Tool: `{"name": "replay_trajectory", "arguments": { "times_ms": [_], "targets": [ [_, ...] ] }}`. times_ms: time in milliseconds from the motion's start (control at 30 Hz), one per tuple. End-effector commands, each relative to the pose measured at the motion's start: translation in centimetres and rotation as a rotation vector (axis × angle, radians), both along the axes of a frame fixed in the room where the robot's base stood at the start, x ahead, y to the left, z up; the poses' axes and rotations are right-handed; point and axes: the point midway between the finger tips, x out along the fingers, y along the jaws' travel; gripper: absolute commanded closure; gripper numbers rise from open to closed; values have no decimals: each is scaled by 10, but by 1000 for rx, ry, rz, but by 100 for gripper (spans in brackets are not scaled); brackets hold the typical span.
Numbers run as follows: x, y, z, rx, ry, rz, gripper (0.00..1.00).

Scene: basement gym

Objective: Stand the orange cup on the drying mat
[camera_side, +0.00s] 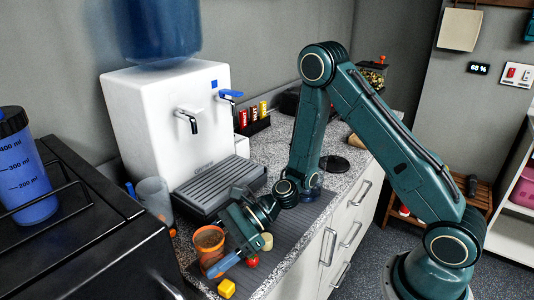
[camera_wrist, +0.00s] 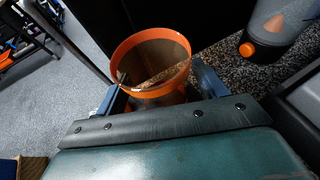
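The orange cup (camera_side: 209,250) looks upright at the near left end of the counter, with a brownish inside. In the wrist view the orange cup (camera_wrist: 124,52) sits between my two fingers, its round rim facing the camera. My gripper (camera_side: 228,262) reaches it low, from the right. In the wrist view my gripper (camera_wrist: 158,95) has one finger close on each side of the cup; I cannot tell if both touch it. The drying mat (camera_side: 290,222) is the dark ribbed strip along the counter. The cup's base is partly hidden, so I cannot tell whether it rests on the mat.
A grey translucent cup (camera_side: 154,196) stands behind. The water dispenser (camera_side: 150,110) with its drip tray (camera_side: 215,187) and a black machine (camera_side: 75,235) border the space. The counter's front edge is near.

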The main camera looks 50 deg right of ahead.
Motion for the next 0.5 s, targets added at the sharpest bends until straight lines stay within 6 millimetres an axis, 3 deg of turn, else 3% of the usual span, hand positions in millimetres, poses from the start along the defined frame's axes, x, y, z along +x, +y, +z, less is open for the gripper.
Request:
{"name": "replay_trajectory", "arguments": {
  "times_ms": [300,500],
  "targets": [
    [0,-1,4,0,0,-1,29],
    [-5,-14,9,0,-1,-3,29]
  ]
}}
